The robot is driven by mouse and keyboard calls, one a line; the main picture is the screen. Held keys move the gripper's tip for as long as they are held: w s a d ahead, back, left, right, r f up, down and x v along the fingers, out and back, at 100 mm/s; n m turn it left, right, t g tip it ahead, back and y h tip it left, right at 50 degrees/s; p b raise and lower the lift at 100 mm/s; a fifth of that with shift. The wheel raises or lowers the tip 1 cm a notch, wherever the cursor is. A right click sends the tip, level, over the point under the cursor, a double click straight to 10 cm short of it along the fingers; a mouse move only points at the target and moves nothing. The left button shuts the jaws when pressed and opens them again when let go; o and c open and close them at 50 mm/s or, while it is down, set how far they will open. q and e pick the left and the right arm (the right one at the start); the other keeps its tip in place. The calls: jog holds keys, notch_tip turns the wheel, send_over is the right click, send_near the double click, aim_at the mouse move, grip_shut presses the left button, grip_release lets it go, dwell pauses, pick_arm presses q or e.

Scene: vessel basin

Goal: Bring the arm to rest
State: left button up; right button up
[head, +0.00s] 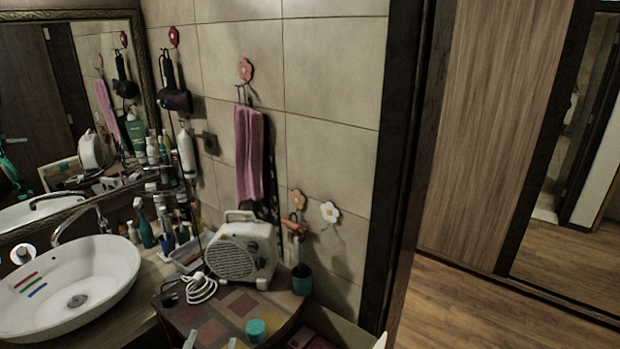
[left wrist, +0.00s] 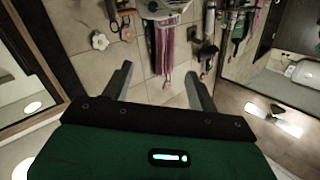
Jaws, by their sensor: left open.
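My left gripper (head: 211,341) shows at the bottom edge of the head view, only as two pale fingertips with a gap between them. In the left wrist view the gripper (left wrist: 160,86) has its two grey fingers spread wide. Nothing is between them; the tiled wall and hanging pink towel lie beyond. The fingertips show in front of the cabinet top (head: 205,310); I cannot tell their height above it. My right gripper is not in view.
A white basin (head: 110,265) with red, green and blue strips stands left. A white heater (head: 240,253) with a coiled cord, a dark teal cup (head: 302,279) and a teal-lidded jar (head: 256,328) are nearby. A pink towel (head: 249,155) hangs on the wall. Wooden floor (head: 465,310) is clear at right.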

pick_arm(q)
jog(key=s+a+f+n+g+y, duration=0.2)
jog(key=s+a+f+g, duration=0.3)
jog(key=s+f+g, duration=0.4)
jog(key=s+d+f+m+g+h, duration=0.15)
jog(key=s+f+g, duration=0.45)
jog(key=s, duration=0.7)
notch_tip(320, 180, down, 39)
jog(key=b, duration=0.6)
jog(key=s+a+f+g+b, duration=0.1)
jog(key=s+a+f+b, duration=0.1)
jog(key=s+f, duration=0.7)
jog(key=s+a+f+b, duration=0.1)
jog(key=s+f+b, duration=0.1)
jog(key=s+f, duration=0.8)
notch_tip(320, 180, down, 4)
jog(key=shift+s+a+r+g, duration=0.25)
jog(key=shift+a+g, duration=0.15)
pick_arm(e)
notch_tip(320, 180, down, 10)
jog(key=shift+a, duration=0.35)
